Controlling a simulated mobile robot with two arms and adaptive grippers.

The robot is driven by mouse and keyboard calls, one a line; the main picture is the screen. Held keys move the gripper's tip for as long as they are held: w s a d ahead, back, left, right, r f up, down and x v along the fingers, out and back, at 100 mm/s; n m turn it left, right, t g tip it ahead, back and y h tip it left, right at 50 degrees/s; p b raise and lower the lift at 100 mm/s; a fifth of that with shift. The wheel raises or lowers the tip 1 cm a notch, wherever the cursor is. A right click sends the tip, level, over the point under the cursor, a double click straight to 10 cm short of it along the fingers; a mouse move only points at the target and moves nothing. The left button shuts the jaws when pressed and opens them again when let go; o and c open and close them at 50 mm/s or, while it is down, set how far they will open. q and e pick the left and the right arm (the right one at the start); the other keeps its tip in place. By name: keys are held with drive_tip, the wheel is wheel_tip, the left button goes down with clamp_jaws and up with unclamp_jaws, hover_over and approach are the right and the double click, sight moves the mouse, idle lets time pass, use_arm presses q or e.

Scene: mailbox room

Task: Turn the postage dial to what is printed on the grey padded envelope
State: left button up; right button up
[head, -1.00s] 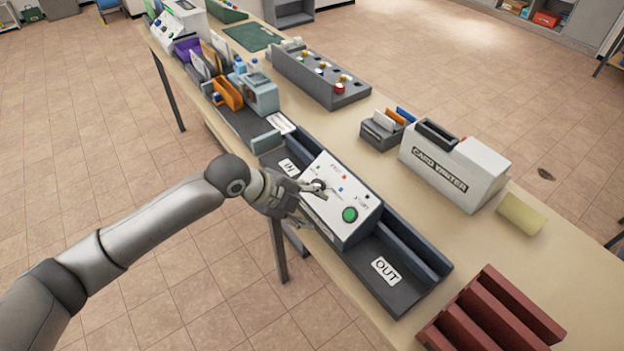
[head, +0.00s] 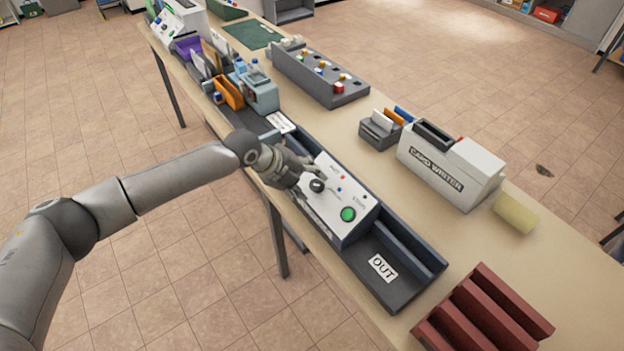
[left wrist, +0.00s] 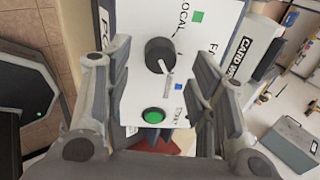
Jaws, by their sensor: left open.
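The postage machine is a white box (head: 345,219) in the dark tray on the table, with a black round dial (head: 317,186) and a green button (head: 348,214). In the left wrist view the dial (left wrist: 160,53) has a white pointer slanting toward the blue mark (left wrist: 178,86). A green mark (left wrist: 197,16) sits by the word LOCAL. My left gripper (head: 313,170) is open and empty just above the dial, its fingers to either side of it in the wrist view, apart from it. I cannot pick out the grey padded envelope. My right gripper is out of view.
A CARD WRITER box (head: 449,168) stands to the right, beside a small card holder (head: 378,133). The OUT end of the tray (head: 398,291) is empty. A dark red rack (head: 480,312) stands at the front. A grey panel with coloured knobs (head: 318,82) is farther back.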

sight(317, 186)
use_arm(q)
drive_tip(key=shift+x, duration=1.3)
drive_tip(key=shift+f, duration=0.1)
drive_tip(key=shift+c, duration=0.4)
drive_tip(key=c, duration=0.9)
drive_tip(key=shift+c, duration=0.2)
